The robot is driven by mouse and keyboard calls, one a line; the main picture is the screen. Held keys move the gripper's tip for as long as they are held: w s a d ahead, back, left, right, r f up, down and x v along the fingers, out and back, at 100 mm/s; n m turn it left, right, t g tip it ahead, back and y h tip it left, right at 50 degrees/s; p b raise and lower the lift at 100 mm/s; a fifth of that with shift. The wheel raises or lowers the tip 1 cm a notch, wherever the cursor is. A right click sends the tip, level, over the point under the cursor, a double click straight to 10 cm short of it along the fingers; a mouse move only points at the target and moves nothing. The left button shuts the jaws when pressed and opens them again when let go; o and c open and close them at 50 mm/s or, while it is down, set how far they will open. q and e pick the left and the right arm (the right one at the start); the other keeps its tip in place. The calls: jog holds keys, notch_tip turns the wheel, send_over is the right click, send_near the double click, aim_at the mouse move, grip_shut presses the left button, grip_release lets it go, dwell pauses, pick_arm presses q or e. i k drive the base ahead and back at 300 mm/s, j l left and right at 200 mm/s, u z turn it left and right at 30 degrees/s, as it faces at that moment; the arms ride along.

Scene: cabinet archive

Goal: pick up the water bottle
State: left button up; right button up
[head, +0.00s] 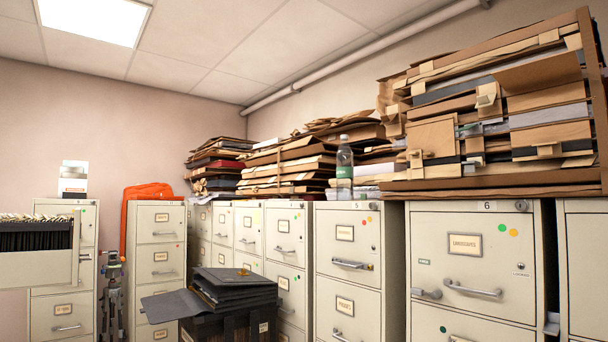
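Neither of my grippers shows in the head view.
Stacked folders (285,168) lie left of the bottle, and a tall pile of files (490,110) rises to its right. A black box with binders (222,302) stands in front of the cabinets. A tripod (113,290) stands at left.

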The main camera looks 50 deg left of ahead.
aim_at(345, 155)
jog(key=u, duration=1.25)
jog(key=i+j+z, duration=0.1)
jog(key=z, duration=0.25)
jog(key=j+z, duration=0.2)
jog(key=z, duration=0.15)
jog(key=i+j+z, duration=0.1)
jog(key=z, duration=0.25)
jog(key=i+j+z, duration=0.15)
jog(key=j, duration=0.35)
jog(key=j+z, duration=0.2)
jog(key=j, duration=0.35)
